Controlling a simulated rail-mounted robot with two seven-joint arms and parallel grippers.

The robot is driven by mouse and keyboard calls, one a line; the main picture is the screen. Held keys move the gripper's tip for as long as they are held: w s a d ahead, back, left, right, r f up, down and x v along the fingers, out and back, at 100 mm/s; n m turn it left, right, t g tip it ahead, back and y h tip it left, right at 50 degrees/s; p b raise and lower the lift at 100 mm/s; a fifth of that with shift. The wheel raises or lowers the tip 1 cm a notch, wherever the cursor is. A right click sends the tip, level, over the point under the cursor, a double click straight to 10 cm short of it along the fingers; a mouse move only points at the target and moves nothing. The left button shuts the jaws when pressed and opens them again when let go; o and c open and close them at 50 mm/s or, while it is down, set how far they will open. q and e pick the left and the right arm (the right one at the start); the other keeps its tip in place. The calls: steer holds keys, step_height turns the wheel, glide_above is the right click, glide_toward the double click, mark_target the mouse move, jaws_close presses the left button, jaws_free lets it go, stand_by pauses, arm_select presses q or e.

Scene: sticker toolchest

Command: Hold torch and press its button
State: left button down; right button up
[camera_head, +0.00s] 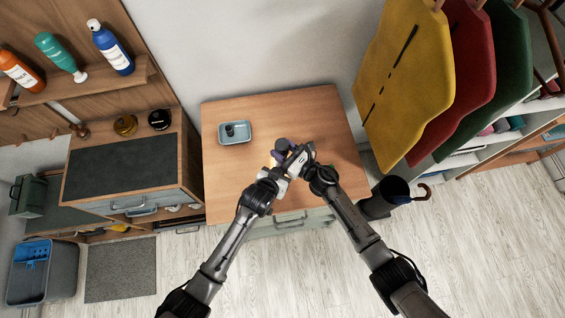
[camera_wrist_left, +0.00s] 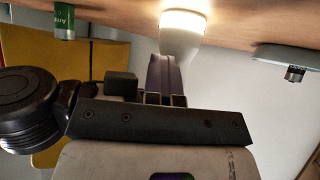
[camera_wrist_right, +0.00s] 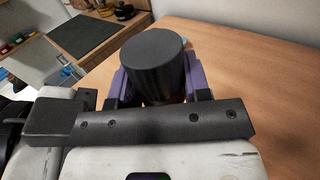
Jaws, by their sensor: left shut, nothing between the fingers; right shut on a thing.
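The torch shows its dark round end (camera_head: 281,145) in the head view, above the wooden table. My right gripper (camera_head: 290,152) is shut on it; in the right wrist view the black cylinder (camera_wrist_right: 153,62) stands between the purple fingers. In the left wrist view the torch's white head (camera_wrist_left: 182,30) glows brightly and lights the wood near it. My left gripper (camera_wrist_left: 165,80) is shut and empty, its fingertips close to the white head; I cannot tell whether they touch it. The button is hidden from me.
A grey-blue tray (camera_head: 235,139) with a small dark object lies on the table (camera_head: 225,175) at the left; the wood around it is clear. A green-labelled cylinder (camera_wrist_left: 64,22) shows in the left wrist view. A dark bin (camera_head: 376,206) with an umbrella stands right of the table.

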arm_select(q)
steer(key=shift+s+d+r, duration=0.2)
steer(key=shift+s+r, duration=0.1)
steer(key=shift+s, duration=0.2)
arm_select(e)
steer(key=shift+f, duration=0.2)
arm_select(q)
steer(key=shift+s+f, duration=0.1)
steer(key=shift+s, duration=0.25)
steer(key=shift+s+f, duration=0.1)
steer(key=shift+s, duration=2.1)
arm_select(e)
steer(key=shift+d+r, duration=0.1)
steer(key=o, duration=1.1)
